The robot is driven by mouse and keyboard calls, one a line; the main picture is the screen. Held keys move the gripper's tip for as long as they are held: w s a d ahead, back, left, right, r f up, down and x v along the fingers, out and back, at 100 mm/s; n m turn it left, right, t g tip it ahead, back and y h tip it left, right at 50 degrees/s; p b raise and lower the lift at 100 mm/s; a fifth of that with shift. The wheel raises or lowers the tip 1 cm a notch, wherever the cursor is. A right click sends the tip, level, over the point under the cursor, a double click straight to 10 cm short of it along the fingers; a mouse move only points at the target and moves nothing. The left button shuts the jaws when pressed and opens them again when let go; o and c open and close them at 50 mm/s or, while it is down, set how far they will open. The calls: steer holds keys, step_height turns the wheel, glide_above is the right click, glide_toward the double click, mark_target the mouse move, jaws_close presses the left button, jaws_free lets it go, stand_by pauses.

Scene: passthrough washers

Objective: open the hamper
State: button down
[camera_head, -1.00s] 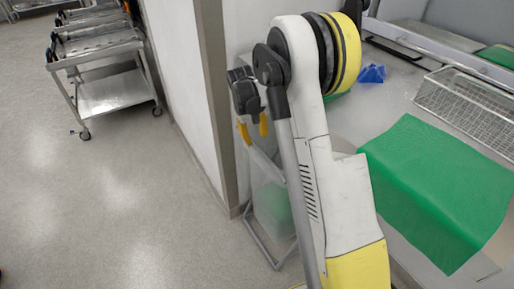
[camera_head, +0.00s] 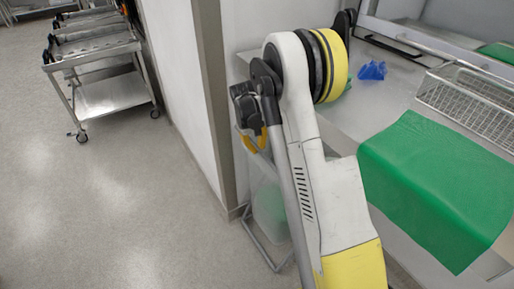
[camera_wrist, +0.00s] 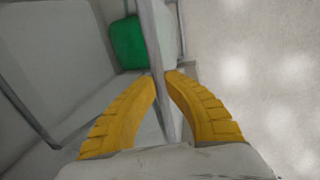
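The hamper (camera_head: 266,212) is a translucent bin in a grey metal frame, beside the wall corner and the counter. Something green shows inside it, and my arm hides its right side. My gripper (camera_head: 257,147) is at the hamper's top, its yellow fingertips close together. In the wrist view, my gripper (camera_wrist: 161,76) has its fingers on both sides of a thin pale panel (camera_wrist: 155,30), which looks like the hamper's lid standing edge-on. The fingertips appear to press on it. A green thing (camera_wrist: 128,43) lies left of the panel.
The counter (camera_head: 350,115) at the right holds a green cloth (camera_head: 435,185), a wire basket (camera_head: 468,100) and a blue crumpled item (camera_head: 372,70). A white wall (camera_head: 180,95) ends in a grey corner post. Metal carts (camera_head: 105,75) stand at far left. The left floor is clear.

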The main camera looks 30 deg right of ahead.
steer(key=shift+f, duration=0.1)
steer(key=s+a, duration=0.1)
steer(key=a, duration=3.3)
steer(key=shift+s, duration=0.2)
steer(key=c, duration=1.4)
jaws_free()
steer(key=shift+a, duration=0.1)
step_height(320, 180, up, 12)
steer(key=a, duration=0.2)
steer(key=shift+a+f, duration=0.1)
